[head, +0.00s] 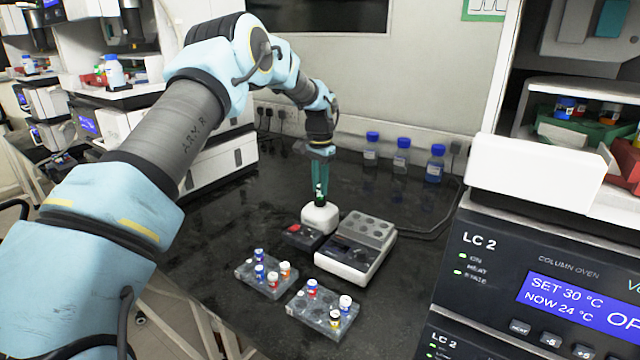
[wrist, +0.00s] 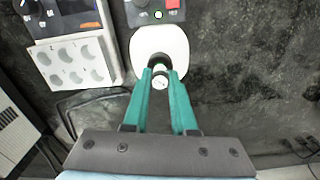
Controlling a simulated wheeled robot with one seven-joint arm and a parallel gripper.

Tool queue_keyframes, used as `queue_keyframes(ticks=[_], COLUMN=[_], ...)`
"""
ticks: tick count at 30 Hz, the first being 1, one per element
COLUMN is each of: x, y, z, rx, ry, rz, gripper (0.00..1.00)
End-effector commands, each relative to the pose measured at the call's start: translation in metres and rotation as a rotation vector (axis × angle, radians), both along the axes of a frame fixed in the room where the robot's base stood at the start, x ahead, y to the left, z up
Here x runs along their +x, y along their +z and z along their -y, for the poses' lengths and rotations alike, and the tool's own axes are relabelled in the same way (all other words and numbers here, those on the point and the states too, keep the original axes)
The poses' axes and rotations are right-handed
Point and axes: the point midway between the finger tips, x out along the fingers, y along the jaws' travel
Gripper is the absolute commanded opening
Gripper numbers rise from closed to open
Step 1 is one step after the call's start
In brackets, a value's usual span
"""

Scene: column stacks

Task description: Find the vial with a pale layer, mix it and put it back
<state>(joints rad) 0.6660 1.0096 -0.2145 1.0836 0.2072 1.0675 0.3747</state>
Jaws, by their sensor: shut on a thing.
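My gripper (head: 320,183) points straight down at the white rounded mixer (head: 320,218) on the bench. Its teal fingers (wrist: 161,76) are shut on a small vial. The vial's pale cap (wrist: 159,83) shows between the fingertips in the wrist view. Its lower end is at the mixer's dark cup (wrist: 159,61); I cannot tell whether it touches. The vial's contents and any layer are hidden. The left rack (head: 243,272) holds several vials with blue, red and orange markings. The right rack (head: 306,315) holds a few vials, one with a yellow-and-black look.
A grey-and-white block unit with wells (head: 345,258) stands right of the mixer, and a dark control box with a red button (head: 300,233) in front of it. Blue-capped bottles (head: 401,155) stand along the wall. The LC 2 column oven (head: 540,290) closes off the right.

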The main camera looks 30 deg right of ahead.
Motion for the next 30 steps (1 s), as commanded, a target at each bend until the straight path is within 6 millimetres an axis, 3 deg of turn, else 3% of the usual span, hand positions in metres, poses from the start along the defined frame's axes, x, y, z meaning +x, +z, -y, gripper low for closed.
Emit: queue_keyframes(ticks=[30], x=[-0.0002], y=[-0.0107], z=[-0.0003], rx=[0.001], ry=[0.0], rz=[0.0], gripper=[0.0])
